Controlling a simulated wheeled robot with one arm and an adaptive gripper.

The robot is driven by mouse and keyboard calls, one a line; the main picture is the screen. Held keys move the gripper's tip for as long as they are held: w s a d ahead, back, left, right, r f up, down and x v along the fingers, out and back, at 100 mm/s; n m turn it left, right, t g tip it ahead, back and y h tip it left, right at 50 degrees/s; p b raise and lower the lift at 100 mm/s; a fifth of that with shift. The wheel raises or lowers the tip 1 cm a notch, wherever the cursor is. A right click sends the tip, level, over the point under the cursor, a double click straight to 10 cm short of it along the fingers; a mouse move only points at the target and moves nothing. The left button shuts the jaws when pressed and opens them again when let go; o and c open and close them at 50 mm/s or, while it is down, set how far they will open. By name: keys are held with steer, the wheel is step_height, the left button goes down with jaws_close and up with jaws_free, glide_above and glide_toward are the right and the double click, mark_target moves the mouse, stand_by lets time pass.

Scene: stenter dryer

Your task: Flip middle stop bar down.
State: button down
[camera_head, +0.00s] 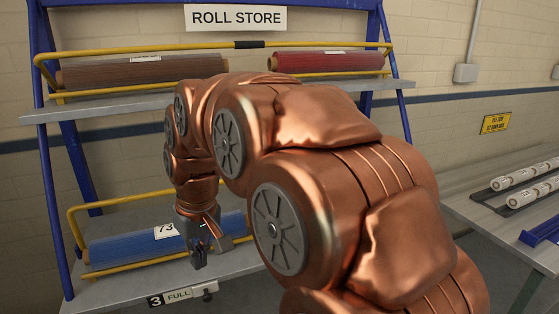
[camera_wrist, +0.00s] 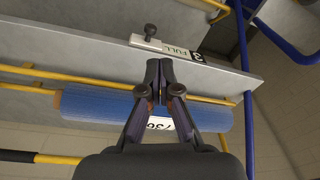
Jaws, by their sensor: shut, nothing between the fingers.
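In the head view, a yellow stop bar (camera_head: 160,49) with a black grip (camera_head: 249,44) stands raised along the upper shelf. Another yellow stop bar (camera_head: 120,202) runs above the blue roll (camera_head: 130,246) on the lower shelf, partly hidden by my arm; its black grip shows in the wrist view (camera_wrist: 56,158). I cannot tell which bar is the middle one. My gripper (camera_head: 199,262) points down in front of the blue roll, shut and empty. In the wrist view, my shut fingertips (camera_wrist: 160,66) appear near the shelf edge, over the roll.
The blue rack holds a brown roll (camera_head: 135,71) and a red roll (camera_head: 327,62) on its upper shelf. The lower shelf edge carries a "3 FULL" plate (camera_head: 172,298) with a dark knob (camera_wrist: 150,31). A grey table (camera_head: 480,215) with white rolls stands right.

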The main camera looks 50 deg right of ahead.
steer(key=w+d+r+m+t+h, duration=0.1)
steer(key=w+d+r, duration=0.3)
steer(key=d, duration=0.5)
steer(key=w+d+r+m+t, duration=0.1)
steer(key=w+d+r, duration=0.25)
steer(key=d, duration=0.55)
steer(key=s+d+r+m+h, duration=0.1)
steer(key=d+r, duration=0.1)
steer(key=d, duration=0.5)
steer(key=s+d+r+m+t+h, duration=0.1)
steer(key=s+d+r, duration=0.1)
steer(key=d, duration=0.6)
steer(key=shift+d+r, duration=0.3)
steer(key=shift+r, duration=0.45)
steer(key=shift+w+f, duration=0.1)
steer(key=p+x, duration=0.2)
steer(key=x, duration=0.7)
steer(key=shift+w+d+f+p, duration=0.15)
steer(key=shift+w+f+p, duration=0.1)
steer(key=shift+w+p, duration=0.15)
steer(key=shift+s+b, duration=0.15)
steer(key=shift+b, duration=0.15)
